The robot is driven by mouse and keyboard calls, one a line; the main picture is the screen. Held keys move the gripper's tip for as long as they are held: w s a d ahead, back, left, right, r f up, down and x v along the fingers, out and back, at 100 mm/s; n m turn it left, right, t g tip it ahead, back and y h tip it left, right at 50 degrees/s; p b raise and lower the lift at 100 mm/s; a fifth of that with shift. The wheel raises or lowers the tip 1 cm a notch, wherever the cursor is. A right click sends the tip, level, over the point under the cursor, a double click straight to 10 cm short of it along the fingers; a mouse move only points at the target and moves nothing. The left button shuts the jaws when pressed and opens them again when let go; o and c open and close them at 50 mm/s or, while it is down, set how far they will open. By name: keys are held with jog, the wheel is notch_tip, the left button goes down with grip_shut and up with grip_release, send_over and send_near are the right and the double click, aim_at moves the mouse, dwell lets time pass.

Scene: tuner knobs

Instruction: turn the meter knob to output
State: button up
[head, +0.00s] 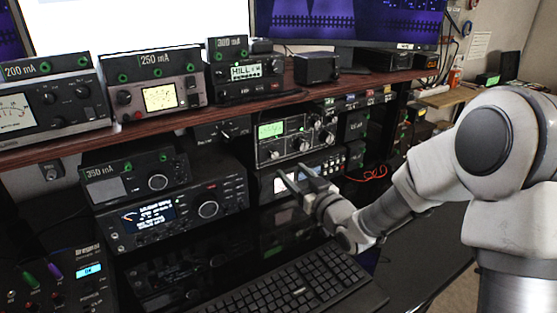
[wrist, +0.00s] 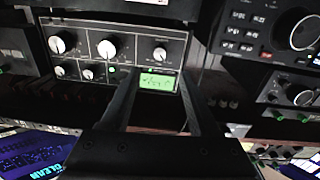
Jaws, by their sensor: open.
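The tuner (head: 262,148) is a dark box with a lit green meter and several knobs, standing under the wooden shelf in the head view. The wrist view shows the tuner (wrist: 122,71) upside down, with its green meter (wrist: 158,84) between my fingers. A silver knob (wrist: 159,54) sits beside the meter and a larger knob (wrist: 106,48) lies further left. The labels are too small to read, so I cannot tell which is the meter knob. My gripper (head: 299,179) is open and empty, in front of and below the tuner face, apart from the knobs.
The wooden shelf (head: 190,118) with several meters is above. A radio (head: 172,212) stands left of my gripper. A keyboard (head: 295,290) lies below on the dark desk. Another unit (head: 322,165) sits directly under the tuner, behind my gripper.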

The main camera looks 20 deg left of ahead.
aim_at(275, 155)
jog(key=x, duration=0.8)
jog(key=shift+w+a+b, duration=0.2)
jog(key=shift+b, duration=0.2)
grip_shut()
